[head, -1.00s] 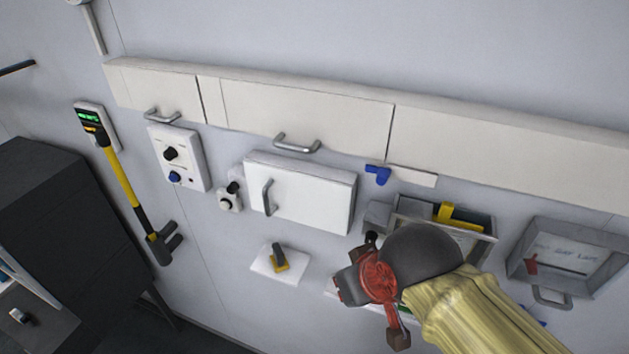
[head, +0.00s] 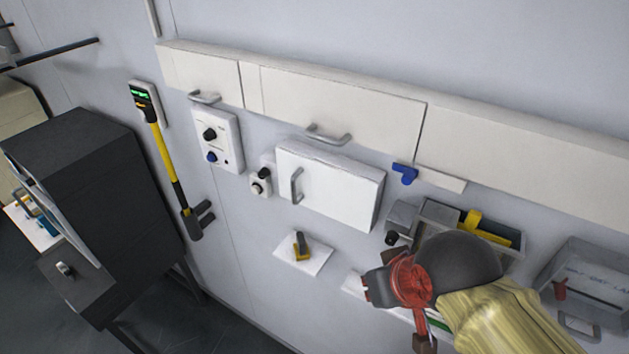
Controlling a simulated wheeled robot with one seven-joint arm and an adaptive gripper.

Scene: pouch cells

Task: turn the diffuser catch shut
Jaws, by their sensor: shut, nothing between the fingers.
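No label marks the diffuser catch. A small blue turn-piece (head: 404,173) sits under the long white wall unit (head: 335,104), beside a short white strip (head: 440,179); it may be the catch, but I cannot tell for sure. A black-and-yellow lever (head: 301,246) stands on a white plate (head: 318,262) lower on the wall. My gripper (head: 378,286), dark with red parts, is shut and empty. In the picture it lies below the blue piece and right of the lever plate, apart from both. My wrist and sleeved arm hide part of the wall behind.
A white box with a handle (head: 333,185) is on the wall. A knob panel (head: 217,140) and a yellow-and-black tool (head: 164,155) are to its left. An open tray with a yellow piece (head: 486,228) is behind my arm. A dark cabinet (head: 90,180) stands left.

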